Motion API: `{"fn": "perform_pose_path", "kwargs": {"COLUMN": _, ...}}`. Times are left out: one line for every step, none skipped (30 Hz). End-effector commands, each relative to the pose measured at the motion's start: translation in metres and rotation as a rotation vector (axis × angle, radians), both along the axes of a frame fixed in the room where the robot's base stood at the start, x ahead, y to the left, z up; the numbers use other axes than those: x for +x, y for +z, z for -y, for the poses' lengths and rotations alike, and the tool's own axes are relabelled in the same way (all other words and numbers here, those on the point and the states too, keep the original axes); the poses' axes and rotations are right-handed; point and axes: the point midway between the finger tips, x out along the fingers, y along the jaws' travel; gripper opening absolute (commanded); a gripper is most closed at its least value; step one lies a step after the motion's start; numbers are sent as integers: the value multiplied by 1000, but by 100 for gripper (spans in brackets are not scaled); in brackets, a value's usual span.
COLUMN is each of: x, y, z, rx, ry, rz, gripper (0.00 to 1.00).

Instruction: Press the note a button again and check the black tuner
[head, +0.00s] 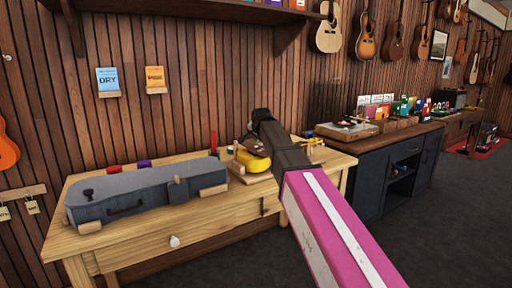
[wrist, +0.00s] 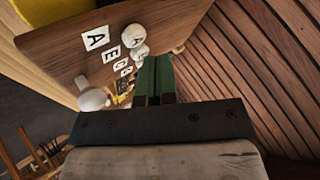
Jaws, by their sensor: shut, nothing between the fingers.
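In the wrist view my gripper (wrist: 154,62) has its two green fingers together, with nothing held. The tips are just beside a white round button (wrist: 133,36) marked with a letter that looks like A. I cannot tell whether they touch it. A second white button (wrist: 139,52) is close by. White cards with A (wrist: 95,38), E (wrist: 111,54) and other letters lie on the brown board (wrist: 60,50). In the head view my arm hides the fingers and most of this board. I cannot make out the black tuner for certain in either view.
A grey instrument case (head: 145,190) lies on the wooden table (head: 215,208), left of my arm. A yellow object (head: 252,161) is beside my wrist. A dark cabinet (head: 385,178) with goods on top stands to the right. The slatted wall (head: 180,110) is close behind the table.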

Motion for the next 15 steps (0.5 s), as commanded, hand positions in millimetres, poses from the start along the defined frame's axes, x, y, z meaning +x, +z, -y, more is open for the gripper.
{"fn": "perform_pose_path", "kwargs": {"x": 0, "y": 1, "z": 0, "rx": 0, "ry": 0, "rz": 0, "gripper": 0}}
{"fn": "perform_pose_path", "kwargs": {"x": 0, "y": 1, "z": 0, "rx": 0, "ry": 0, "rz": 0, "gripper": 0}}
{"fn": "perform_pose_path", "kwargs": {"x": 0, "y": 1, "z": 0, "rx": 0, "ry": 0, "rz": 0, "gripper": 0}}
{"fn": "perform_pose_path", "kwargs": {"x": 0, "y": 1, "z": 0, "rx": 0, "ry": 0, "rz": 0, "gripper": 0}}
{"fn": "perform_pose_path", "kwargs": {"x": 0, "y": 1, "z": 0, "rx": 0, "ry": 0, "rz": 0, "gripper": 0}}
{"fn": "perform_pose_path", "kwargs": {"x": 0, "y": 1, "z": 0, "rx": 0, "ry": 0, "rz": 0, "gripper": 0}}
{"fn": "perform_pose_path", "kwargs": {"x": 0, "y": 1, "z": 0, "rx": 0, "ry": 0, "rz": 0, "gripper": 0}}
{"fn": "perform_pose_path", "kwargs": {"x": 0, "y": 1, "z": 0, "rx": 0, "ry": 0, "rz": 0, "gripper": 0}}
{"fn": "perform_pose_path", "kwargs": {"x": 0, "y": 1, "z": 0, "rx": 0, "ry": 0, "rz": 0, "gripper": 0}}
{"fn": "perform_pose_path", "kwargs": {"x": 0, "y": 1, "z": 0, "rx": 0, "ry": 0, "rz": 0, "gripper": 0}}
{"fn": "perform_pose_path", "kwargs": {"x": 0, "y": 2, "z": 0, "rx": 0, "ry": 0, "rz": 0, "gripper": 0}}
{"fn": "perform_pose_path", "kwargs": {"x": 0, "y": 3, "z": 0, "rx": 0, "ry": 0, "rz": 0, "gripper": 0}}
{"fn": "perform_pose_path", "kwargs": {"x": 0, "y": 5, "z": 0, "rx": 0, "ry": 0, "rz": 0, "gripper": 0}}
{"fn": "perform_pose_path", "kwargs": {"x": 0, "y": 7, "z": 0, "rx": 0, "ry": 0, "rz": 0, "gripper": 0}}
{"fn": "perform_pose_path", "kwargs": {"x": 0, "y": 10, "z": 0, "rx": 0, "ry": 0, "rz": 0, "gripper": 0}}
